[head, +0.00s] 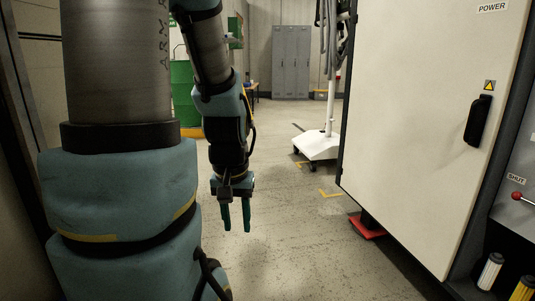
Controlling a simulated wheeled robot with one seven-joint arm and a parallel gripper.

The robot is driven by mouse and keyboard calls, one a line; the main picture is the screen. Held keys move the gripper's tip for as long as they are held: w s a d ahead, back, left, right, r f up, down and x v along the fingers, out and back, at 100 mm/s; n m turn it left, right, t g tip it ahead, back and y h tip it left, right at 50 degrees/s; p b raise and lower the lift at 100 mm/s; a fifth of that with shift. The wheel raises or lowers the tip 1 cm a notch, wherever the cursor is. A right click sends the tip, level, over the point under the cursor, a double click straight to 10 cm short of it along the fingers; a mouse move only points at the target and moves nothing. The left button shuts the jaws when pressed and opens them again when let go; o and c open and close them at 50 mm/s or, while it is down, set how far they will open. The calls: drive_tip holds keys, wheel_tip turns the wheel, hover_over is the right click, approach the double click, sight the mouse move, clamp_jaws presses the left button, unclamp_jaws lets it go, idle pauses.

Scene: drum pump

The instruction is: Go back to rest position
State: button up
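My gripper (236,216) hangs below my arm near the middle of the head view, pointing down at the floor. Its two teal fingers are apart with a gap between them, and nothing shows in the gap. It is clear of the things around it. A green drum (185,95) stands behind my arm at the left, partly hidden by the arm.
A large white cabinet (425,110) marked POWER fills the right side. A wheeled white stand (318,145) is behind its left edge. Grey lockers (291,62) stand at the back. Bare floor (290,235) lies between my arm and the cabinet.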

wheel_tip(320, 180, up, 36)
drive_tip(key=p, duration=3.4)
drive_tip(key=shift+f, duration=0.1)
